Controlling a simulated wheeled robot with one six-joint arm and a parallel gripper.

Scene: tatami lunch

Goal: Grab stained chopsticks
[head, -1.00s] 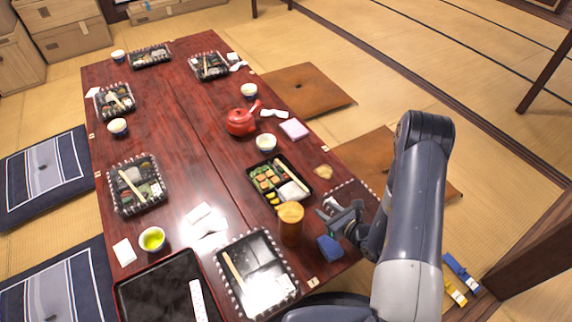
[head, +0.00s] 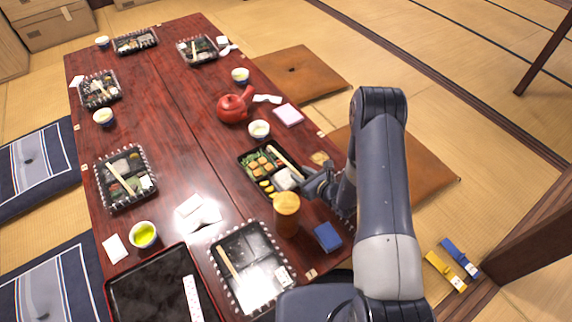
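My gripper (head: 314,181) is at the right edge of a filled black bento box (head: 243,156), close to its white rice. Its fingertips are small and partly hidden, so I cannot tell whether they are open or touch anything. Pale chopsticks (head: 284,160) lie slanted across this box, their lower end beside my gripper. Other chopsticks (head: 229,263) lie on the emptied front box, and more chopsticks (head: 121,179) lie on the left box. Stains are too small to make out on any of them.
An amber cup (head: 286,215) stands just below my gripper, with a blue cloth (head: 327,237) to its right. A white cup (head: 259,129) and a red teapot (head: 234,105) stand behind the bento. A dark tray (head: 150,300) lies front left. The table's middle (head: 175,130) is mostly clear.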

